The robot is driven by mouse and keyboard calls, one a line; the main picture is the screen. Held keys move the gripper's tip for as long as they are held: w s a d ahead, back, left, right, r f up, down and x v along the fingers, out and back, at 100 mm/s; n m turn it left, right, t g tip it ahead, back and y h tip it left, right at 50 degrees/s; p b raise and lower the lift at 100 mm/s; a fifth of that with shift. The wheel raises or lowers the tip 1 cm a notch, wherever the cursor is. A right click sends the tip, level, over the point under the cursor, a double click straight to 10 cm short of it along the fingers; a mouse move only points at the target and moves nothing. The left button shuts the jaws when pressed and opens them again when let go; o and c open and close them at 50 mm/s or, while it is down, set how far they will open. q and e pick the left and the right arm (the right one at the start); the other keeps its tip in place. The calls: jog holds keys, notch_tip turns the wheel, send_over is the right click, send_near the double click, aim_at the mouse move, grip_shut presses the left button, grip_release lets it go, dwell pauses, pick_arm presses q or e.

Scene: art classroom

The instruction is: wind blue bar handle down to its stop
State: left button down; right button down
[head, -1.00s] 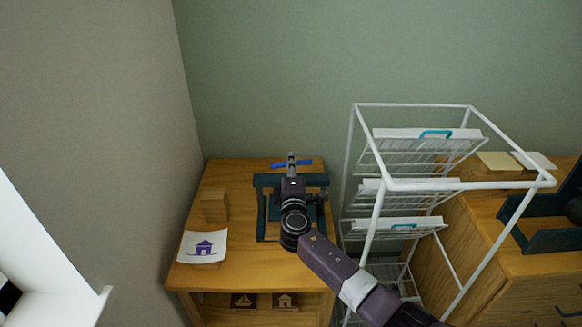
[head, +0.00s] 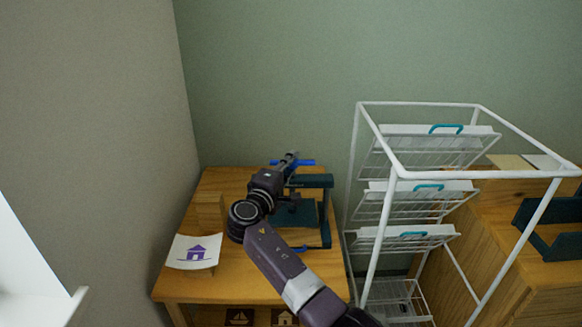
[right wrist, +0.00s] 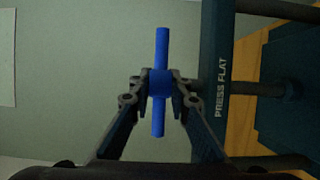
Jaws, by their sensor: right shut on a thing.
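The blue bar handle (right wrist: 161,108) stands upright in the right wrist view, with my right gripper (right wrist: 160,84) shut on its thicker middle hub. In the head view the blue bar (head: 305,162) shows only in part beyond my right gripper (head: 288,163), which hides the rest. The dark teal press (head: 325,205) stands on the wooden table, partly behind my right arm. In the right wrist view the press frame (right wrist: 214,60) carries the words "PRESS FLAT" and lies right of the handle. My left gripper is not in view.
A white wire drying rack (head: 364,250) stands close on the right. A wooden cabinet (head: 545,280) is beyond it. The wall corner is at the left.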

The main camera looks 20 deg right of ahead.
jog(key=shift+d+f, duration=0.15)
jog(key=c, duration=1.8)
grip_release()
jog(key=shift+d, duration=0.1)
jog(key=shift+s, duration=0.1)
jog(key=shift+s+a, duration=0.2)
jog(key=shift+a, duration=0.15)
jog(key=v, duration=1.1)
jog(key=shift+s, duration=0.15)
